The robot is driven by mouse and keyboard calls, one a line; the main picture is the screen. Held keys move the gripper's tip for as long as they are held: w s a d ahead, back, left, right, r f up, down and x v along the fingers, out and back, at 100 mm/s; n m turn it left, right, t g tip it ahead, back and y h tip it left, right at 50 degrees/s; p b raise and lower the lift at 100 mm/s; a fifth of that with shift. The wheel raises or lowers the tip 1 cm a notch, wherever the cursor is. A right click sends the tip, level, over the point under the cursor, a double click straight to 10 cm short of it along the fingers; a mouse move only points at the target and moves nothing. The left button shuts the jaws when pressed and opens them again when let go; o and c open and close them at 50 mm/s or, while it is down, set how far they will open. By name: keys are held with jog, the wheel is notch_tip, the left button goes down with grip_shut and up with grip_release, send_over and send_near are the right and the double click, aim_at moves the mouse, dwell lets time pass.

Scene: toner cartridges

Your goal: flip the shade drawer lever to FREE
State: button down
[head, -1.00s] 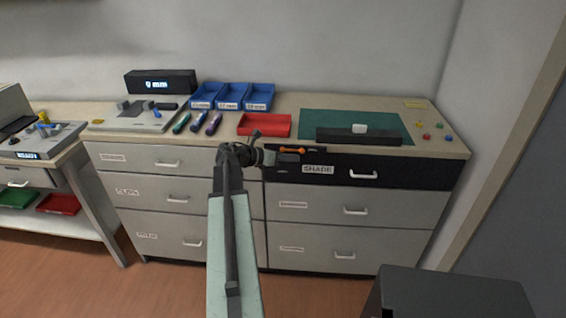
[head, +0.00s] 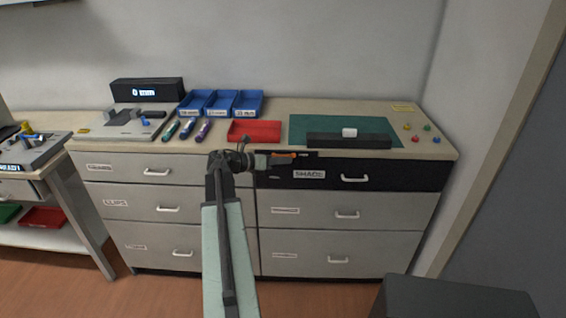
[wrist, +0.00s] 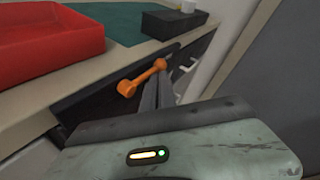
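The shade drawer (head: 405,172) is the black-fronted, shut top right drawer with a SHADE label (head: 309,174). The orange lever (wrist: 143,77) is on the black front in the wrist view, its round knob at lower left and its bar sloping up to the right. The lever also shows as a small orange strip (head: 285,155) in the head view. My gripper (wrist: 163,88) has its dark fingers together, with nothing seen between them. The fingers are beside the bar's right end; I cannot tell if they touch it. The lever's label is too small to read.
A red tray (head: 255,130) stands on the counter just above the lever. A green mat (head: 300,125) with a black bar (head: 348,140) lies to its right. Blue bins (head: 220,103) stand behind. A dark box (head: 455,298) is at the lower right.

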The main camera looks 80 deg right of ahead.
jog(key=shift+s+d+r, duration=0.15)
jog(key=shift+s+r, duration=0.1)
jog(key=shift+s, duration=0.1)
jog(key=w+a, duration=0.9)
jog(key=a, duration=0.1)
jog(key=shift+w+f, duration=0.3)
jog(key=shift+w, duration=0.05)
jog(key=shift+d, duration=0.1)
